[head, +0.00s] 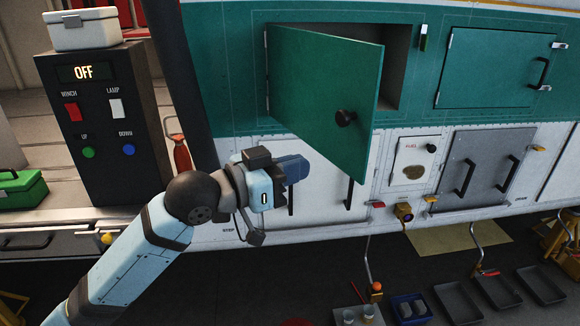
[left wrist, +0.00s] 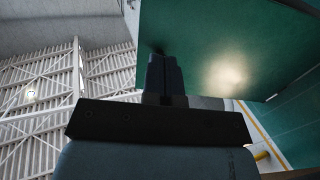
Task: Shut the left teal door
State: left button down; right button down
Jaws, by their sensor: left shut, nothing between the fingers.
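The left teal door (head: 326,98) stands ajar in the head view, hinged on its left side, with its right edge swung out toward me. A black round knob (head: 345,118) sits near its lower right. The grey compartment opening (head: 397,62) shows behind it. My left gripper (head: 303,168) is shut and empty, below and left of the door's lower edge in the picture. In the left wrist view the door panel (left wrist: 225,50) fills the upper right, and the closed fingers (left wrist: 164,58) overlap its edge; I cannot tell whether they touch. My right gripper is not in view.
A second teal door (head: 490,67) to the right is shut. White and grey panels (head: 480,165) with black handles lie below. A black control box (head: 104,115) stands at the left. Trays (head: 498,290) and a blue bin (head: 411,308) are at the lower right.

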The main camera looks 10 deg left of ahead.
aim_at(355, 151)
pick_arm(q)
jog(key=p+x, duration=0.2)
jog(key=x, duration=0.7)
jog(key=shift+d+r, duration=0.1)
jog(key=shift+d, duration=0.05)
jog(key=shift+w+d, duration=0.15)
jog(key=shift+d, duration=0.1)
jog(key=shift+w, duration=0.1)
